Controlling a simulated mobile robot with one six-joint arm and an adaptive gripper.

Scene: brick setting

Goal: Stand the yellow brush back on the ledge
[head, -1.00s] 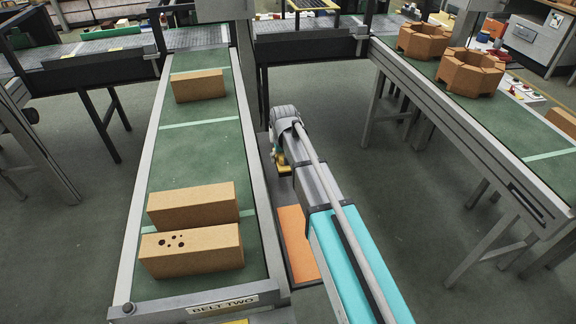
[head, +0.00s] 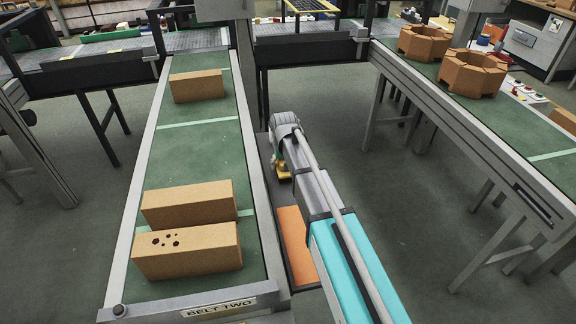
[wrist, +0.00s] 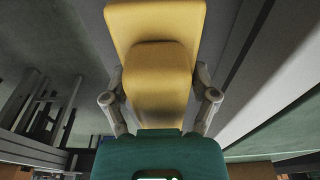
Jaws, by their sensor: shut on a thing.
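The yellow brush (wrist: 155,25) fills the top middle of the wrist view, with a broad flat yellow part and a rounded yellow part in front of it. My gripper (wrist: 159,75) has one finger on each side of the brush and is shut on it. In the head view, a small bit of the yellow brush (head: 284,177) shows below the end of my arm, beside the right side of the belt. Most of my gripper is hidden there by the arm. I cannot tell which surface is the ledge.
Belt two (head: 195,155) runs on the left with several tan bricks (head: 187,250) on it. An orange panel (head: 297,245) lies low beside its right rail. Another belt (head: 470,110) on the right carries ring-shaped brown blocks (head: 470,72). Open floor lies between them.

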